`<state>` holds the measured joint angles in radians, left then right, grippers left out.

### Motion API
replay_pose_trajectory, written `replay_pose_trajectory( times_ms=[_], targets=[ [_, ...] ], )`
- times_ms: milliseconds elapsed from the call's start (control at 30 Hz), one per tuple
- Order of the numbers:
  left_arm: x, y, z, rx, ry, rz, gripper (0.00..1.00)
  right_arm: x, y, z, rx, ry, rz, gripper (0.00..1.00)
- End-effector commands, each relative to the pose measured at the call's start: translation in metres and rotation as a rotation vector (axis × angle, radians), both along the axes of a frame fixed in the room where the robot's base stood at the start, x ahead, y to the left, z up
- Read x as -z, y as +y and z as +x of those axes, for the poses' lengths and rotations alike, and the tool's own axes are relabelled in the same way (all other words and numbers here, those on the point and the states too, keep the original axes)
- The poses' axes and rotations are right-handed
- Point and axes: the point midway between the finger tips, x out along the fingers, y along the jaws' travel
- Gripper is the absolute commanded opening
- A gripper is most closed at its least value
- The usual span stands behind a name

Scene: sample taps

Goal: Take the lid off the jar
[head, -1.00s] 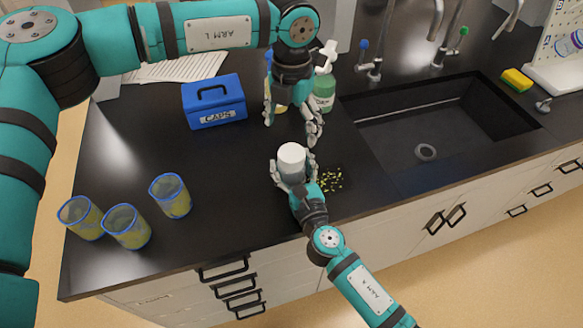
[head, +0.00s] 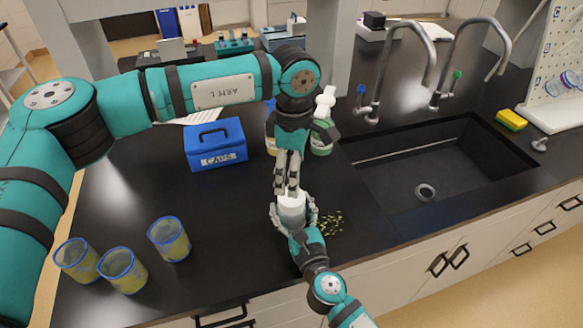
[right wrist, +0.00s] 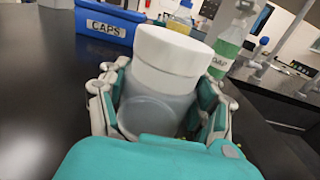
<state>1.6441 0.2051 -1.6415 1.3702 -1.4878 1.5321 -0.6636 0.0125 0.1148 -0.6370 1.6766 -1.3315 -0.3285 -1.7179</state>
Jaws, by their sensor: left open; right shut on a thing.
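The jar (right wrist: 155,100) is a translucent grey-white container standing on the black counter. Its white lid (right wrist: 172,50) is on top; in the head view the jar's white lid (head: 291,200) shows just under my left gripper. My right gripper (head: 293,215) is shut around the jar's body from the front, with a finger on each side. My left gripper (head: 287,185) points down from above, open, its fingertips close to the lid. I cannot tell whether they touch it. The left gripper is not visible in the right wrist view.
A blue CAPS box (head: 215,145) stands behind left. Several things are near: three blue-rimmed beakers (head: 170,240) at the left, yellow-green bits (head: 328,222) right of the jar, a green-labelled bottle (head: 322,137) behind, and a sink (head: 430,165) at the right.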

Motion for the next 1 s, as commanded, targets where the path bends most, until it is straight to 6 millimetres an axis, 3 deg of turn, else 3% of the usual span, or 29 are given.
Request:
replay_pose_trajectory(
  times_ms=[600,800,1000],
  targets=[
    [-0.0002,0.0017,0.001,1.431,-0.001,-0.004,0.81,-0.0004,0.0001,0.0001,0.0,-0.001,0.0,0.0],
    [-0.0003,0.0029,0.0014,1.702,0.0,-0.004,0.81,-0.0004,0.0001,0.0001,0.0,-0.001,0.0,0.0],
    [0.0059,0.0034,0.0016,1.789,0.001,-0.004,0.81,-0.0003,0.0001,0.0001,0.0,-0.001,0.0,0.0]
  ],
)
